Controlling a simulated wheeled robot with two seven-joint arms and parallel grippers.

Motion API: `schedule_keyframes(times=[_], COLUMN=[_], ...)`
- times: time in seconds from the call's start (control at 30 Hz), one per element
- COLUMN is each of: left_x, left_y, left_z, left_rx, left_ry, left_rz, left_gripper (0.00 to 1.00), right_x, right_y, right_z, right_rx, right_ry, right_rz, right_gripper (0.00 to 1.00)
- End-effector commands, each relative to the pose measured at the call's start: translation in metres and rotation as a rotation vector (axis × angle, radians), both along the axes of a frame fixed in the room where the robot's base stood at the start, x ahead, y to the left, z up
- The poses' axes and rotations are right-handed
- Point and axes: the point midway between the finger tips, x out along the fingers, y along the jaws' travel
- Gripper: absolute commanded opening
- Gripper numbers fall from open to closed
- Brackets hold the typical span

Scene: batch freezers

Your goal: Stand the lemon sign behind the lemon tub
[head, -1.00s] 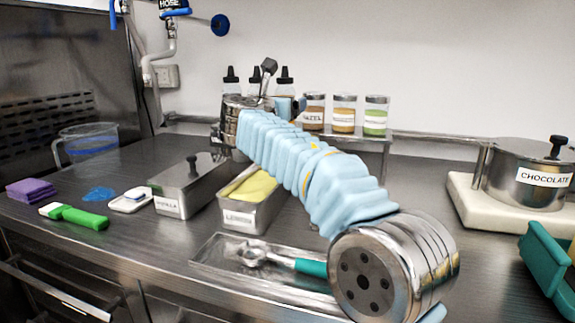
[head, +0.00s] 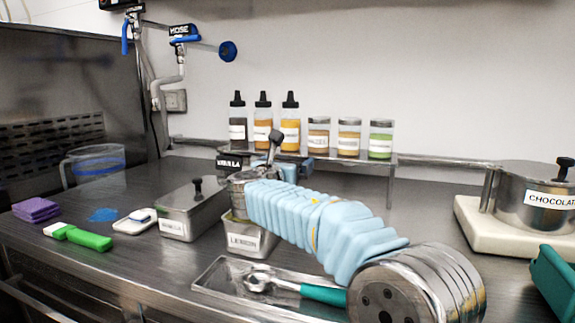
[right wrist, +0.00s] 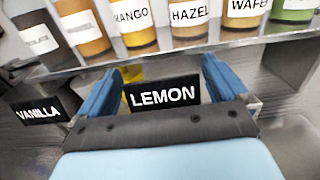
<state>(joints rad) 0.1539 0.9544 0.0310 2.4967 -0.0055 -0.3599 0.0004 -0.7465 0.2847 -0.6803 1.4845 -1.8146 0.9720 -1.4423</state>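The lemon sign (right wrist: 163,95) is a small black plate with white letters, upright between the two blue fingers of my right gripper (right wrist: 162,75). The fingers are spread to either side of it; I see no clear contact. In the head view my right gripper (head: 289,170) is at the back of the counter, below the shelf, and the lemon sign is hidden there. The lemon tub (head: 246,241) is a steel tub with a white label, partly covered by my right arm. My left gripper is not in view.
The vanilla sign (head: 230,163) stands left of my gripper. A lidded vanilla tub (head: 190,211) is left of the lemon tub. Bottles and jars line the shelf (head: 395,161). A tray with a scoop (head: 300,289) lies in front; a chocolate pot (head: 540,195) stands right.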

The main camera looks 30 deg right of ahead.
Motion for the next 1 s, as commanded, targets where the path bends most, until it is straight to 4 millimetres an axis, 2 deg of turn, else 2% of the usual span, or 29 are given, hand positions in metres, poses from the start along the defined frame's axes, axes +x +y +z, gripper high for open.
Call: schedule_keyframes(times=[0.27,0.37,0.7,0.8,1.0], left_x=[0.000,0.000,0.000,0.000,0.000], left_y=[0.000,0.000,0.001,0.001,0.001], left_z=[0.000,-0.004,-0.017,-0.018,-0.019], left_rx=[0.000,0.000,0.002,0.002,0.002], left_ry=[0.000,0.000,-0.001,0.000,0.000], left_rz=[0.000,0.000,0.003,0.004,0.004], left_gripper=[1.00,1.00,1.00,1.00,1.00], right_x=[-0.002,-0.010,-0.059,-0.069,-0.078], right_y=[0.002,0.013,0.070,0.082,0.092], right_z=[0.001,0.000,0.000,0.000,0.001], right_rx=[0.000,0.002,0.001,0.001,0.000], right_ry=[0.000,-0.001,-0.001,0.000,0.000], right_rz=[0.001,0.004,0.004,0.003,0.001], right_gripper=[1.00,1.00,1.00,1.00,1.00])
